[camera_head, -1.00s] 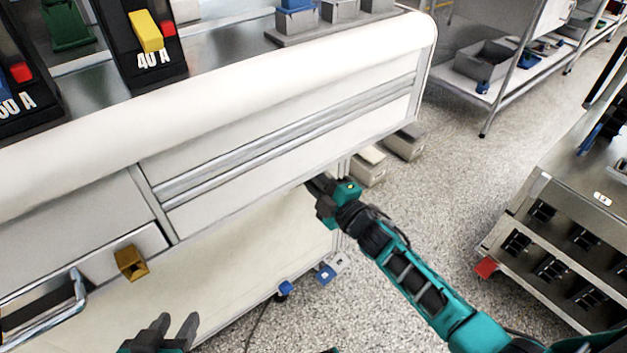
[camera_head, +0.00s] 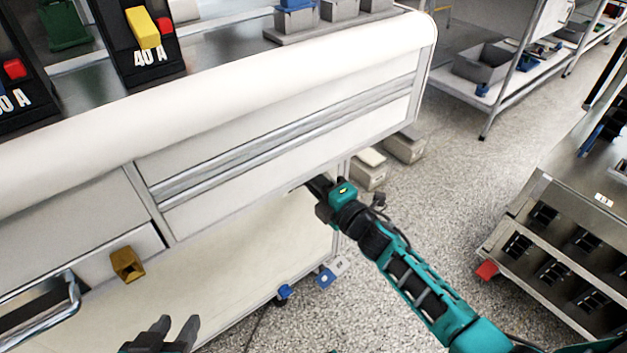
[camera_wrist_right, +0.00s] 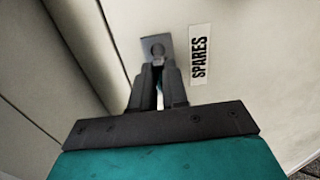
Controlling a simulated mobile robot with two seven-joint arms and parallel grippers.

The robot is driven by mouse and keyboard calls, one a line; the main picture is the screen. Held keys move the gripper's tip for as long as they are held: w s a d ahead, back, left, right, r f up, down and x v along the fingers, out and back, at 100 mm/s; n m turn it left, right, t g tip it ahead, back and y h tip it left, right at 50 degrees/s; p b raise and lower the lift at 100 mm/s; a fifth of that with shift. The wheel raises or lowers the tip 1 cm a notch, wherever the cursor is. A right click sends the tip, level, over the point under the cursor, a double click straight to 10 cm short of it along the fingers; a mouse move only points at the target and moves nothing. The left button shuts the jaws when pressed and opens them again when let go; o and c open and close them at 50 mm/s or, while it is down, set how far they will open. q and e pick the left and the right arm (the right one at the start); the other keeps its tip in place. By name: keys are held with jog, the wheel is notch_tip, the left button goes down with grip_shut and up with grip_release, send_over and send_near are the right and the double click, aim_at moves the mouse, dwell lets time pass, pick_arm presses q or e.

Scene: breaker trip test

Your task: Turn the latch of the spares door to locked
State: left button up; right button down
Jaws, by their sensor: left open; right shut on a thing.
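In the right wrist view, the white spares door (camera_wrist_right: 255,75) carries a black-on-white label (camera_wrist_right: 199,57) reading SPARES. Left of the label is the latch (camera_wrist_right: 156,47), a small grey plate with a round boss. My right gripper (camera_wrist_right: 159,68) is shut on the latch's handle, which is mostly hidden between the fingers. I cannot tell the latch's exact angle. In the head view, my right gripper (camera_head: 318,188) reaches under the right part of the bench front, its fingertips partly hidden. My left gripper (camera_head: 178,326) is open and empty at the bottom edge.
The white bench (camera_head: 230,95) has a rounded front edge, with breakers, including one marked 40 A (camera_head: 150,58), on top. An ochre block (camera_head: 127,264) and a metal handle (camera_head: 45,325) stick out at lower left. A metal rack (camera_head: 520,265) stands at right, with open floor between.

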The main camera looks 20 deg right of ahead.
jog(key=c, duration=1.1)
grip_release()
jog(key=shift+c, duration=0.2)
jog(key=shift+s, duration=0.1)
pick_arm(q)
jog(key=r+p, duration=0.1)
jog(key=p, duration=0.1)
jog(key=shift+s+a+p, duration=0.1)
jog(key=shift+a+p, duration=0.2)
jog(key=shift+a, duration=0.1)
pick_arm(e)
jog(key=v, duration=1.2)
jog(key=shift+s, duration=0.35)
jog(key=shift+d, duration=0.15)
